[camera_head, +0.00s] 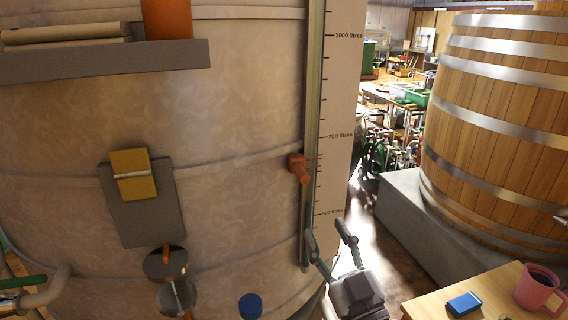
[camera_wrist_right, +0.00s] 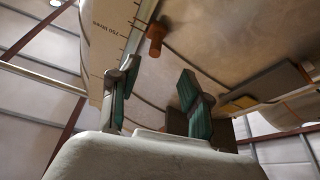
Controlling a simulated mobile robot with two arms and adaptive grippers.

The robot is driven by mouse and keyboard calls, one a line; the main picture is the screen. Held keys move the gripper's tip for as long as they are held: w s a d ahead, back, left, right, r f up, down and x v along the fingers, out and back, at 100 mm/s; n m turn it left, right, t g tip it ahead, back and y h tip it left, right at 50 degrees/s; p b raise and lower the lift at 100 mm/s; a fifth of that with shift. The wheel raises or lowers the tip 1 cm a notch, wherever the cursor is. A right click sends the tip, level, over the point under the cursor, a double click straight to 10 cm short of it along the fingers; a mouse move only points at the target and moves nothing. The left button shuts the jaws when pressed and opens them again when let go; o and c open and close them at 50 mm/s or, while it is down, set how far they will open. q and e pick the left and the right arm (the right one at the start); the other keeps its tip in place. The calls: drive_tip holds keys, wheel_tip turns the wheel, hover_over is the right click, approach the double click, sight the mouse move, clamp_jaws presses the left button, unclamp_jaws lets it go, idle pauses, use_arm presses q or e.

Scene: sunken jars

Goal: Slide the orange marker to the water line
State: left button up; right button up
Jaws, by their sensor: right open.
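The orange marker (camera_head: 299,168) sits on a narrow vertical rail (camera_head: 313,90) on the front of a big pale tank. It stands between the 750 and 500 litre marks of the white scale (camera_head: 338,90). It also shows in the right wrist view (camera_wrist_right: 155,38), beyond the fingertips. My right gripper (camera_head: 330,238) is open and empty, below and to the right of the marker, near the rail's lower end. Its two green-padded fingers are spread wide in the right wrist view (camera_wrist_right: 158,78). I cannot make out a water line. My left gripper is not in view.
The pale tank (camera_head: 230,120) fills the left, with a grey shelf (camera_head: 110,62) and a grey plate (camera_head: 150,215) on it. A table (camera_head: 490,295) at lower right bears a pink mug (camera_head: 537,287) and a blue box (camera_head: 464,304). A wooden vat (camera_head: 500,120) stands behind.

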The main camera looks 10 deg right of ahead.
sight(303, 176)
drive_tip(key=p+x, duration=0.2)
drive_tip(key=x, duration=0.2)
drive_tip(key=p+x, duration=0.2)
drive_tip(key=x, duration=0.2)
drive_tip(key=r+p+x, duration=0.1)
drive_tip(key=x, duration=0.3)
drive_tip(key=shift+d+p, duration=0.3)
drive_tip(key=shift+p, duration=0.1)
drive_tip(key=shift+w+r, duration=0.15)
drive_tip(key=shift+w, duration=0.4)
drive_tip(key=shift+a, duration=0.1)
clamp_jaws()
